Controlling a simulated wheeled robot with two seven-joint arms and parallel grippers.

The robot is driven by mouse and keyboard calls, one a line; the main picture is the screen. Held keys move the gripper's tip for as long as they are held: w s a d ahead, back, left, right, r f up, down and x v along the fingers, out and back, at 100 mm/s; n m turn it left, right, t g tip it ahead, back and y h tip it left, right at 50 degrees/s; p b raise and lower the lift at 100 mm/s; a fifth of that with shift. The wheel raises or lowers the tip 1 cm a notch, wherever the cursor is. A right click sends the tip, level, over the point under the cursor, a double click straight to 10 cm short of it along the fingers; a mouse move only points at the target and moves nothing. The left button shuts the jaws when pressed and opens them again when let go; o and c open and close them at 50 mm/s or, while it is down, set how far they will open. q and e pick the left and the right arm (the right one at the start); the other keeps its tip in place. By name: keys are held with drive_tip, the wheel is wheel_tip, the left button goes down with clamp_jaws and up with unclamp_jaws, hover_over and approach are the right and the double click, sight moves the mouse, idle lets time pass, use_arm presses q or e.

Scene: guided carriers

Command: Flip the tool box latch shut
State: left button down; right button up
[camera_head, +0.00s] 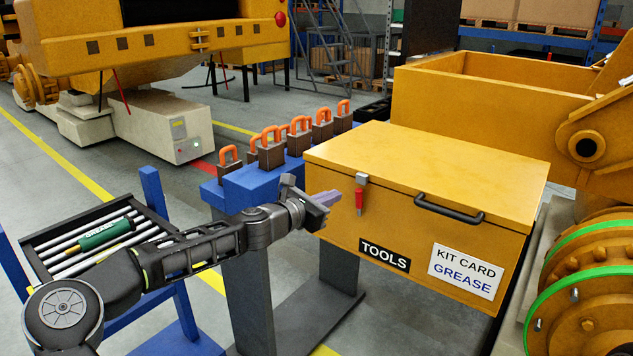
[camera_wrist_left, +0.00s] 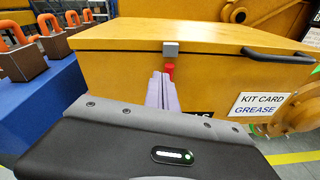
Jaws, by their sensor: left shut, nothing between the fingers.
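The yellow tool box (camera_head: 322,232) stands with its lid down, a TOOLS label and a kit card on its front. Its latch (camera_head: 360,196) has a grey catch at the lid seam and a red lever pointing down below it. In the left wrist view the grey catch (camera_wrist_left: 170,48) shows clear, and the red lever is partly hidden behind my fingers. My left gripper (camera_head: 332,198) is shut and empty, just left of the lever in the head view. I cannot tell whether it touches the lever or whether the latch is fully fastened. My right gripper is out of view.
A black handle (camera_head: 448,211) sticks out from the box front right of the latch. A blue bench (camera_head: 250,187) with several orange-shackled padlocks stands left of the box. Yellow machinery stands at the right.

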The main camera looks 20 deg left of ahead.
use_arm(q)
wheel_tip(320, 180, up, 6)
drive_tip(key=s+a, duration=0.1)
drive_tip(key=s, duration=0.1)
drive_tip(key=shift+s+a+r, duration=0.15)
drive_tip(key=shift+a+r, duration=0.05)
drive_tip(key=shift+r, duration=0.05)
drive_tip(key=s+f+m+g+y, duration=0.3)
drive_tip(key=f+m, duration=0.7)
drive_tip(key=f, duration=0.9)
drive_tip(key=s+d+f+m+g, duration=0.2)
drive_tip(key=s+d+f+m, duration=0.15)
drive_tip(key=s+f, duration=0.4)
drive_tip(key=s+d+f+m+g, duration=0.1)
drive_tip(key=s+d+f+m, duration=0.25)
drive_tip(key=f, duration=0.65)
drive_tip(key=s+d+f+m+g, duration=0.2)
drive_tip(key=s+f, duration=0.3)
drive_tip(key=s, duration=0.5)
drive_tip(key=s+d+f+m+g, duration=0.2)
drive_tip(key=s+f, duration=0.4)
drive_tip(key=s, duration=0.5)
drive_tip(key=s+d+f+m+g, duration=0.2)
drive_tip(key=s+f+m+g, duration=0.2)
drive_tip(key=s, duration=0.7)
wheel_tip(320, 180, down, 2)
drive_tip(key=shift+f+m, duration=0.2)
drive_tip(key=shift+m, duration=0.9)
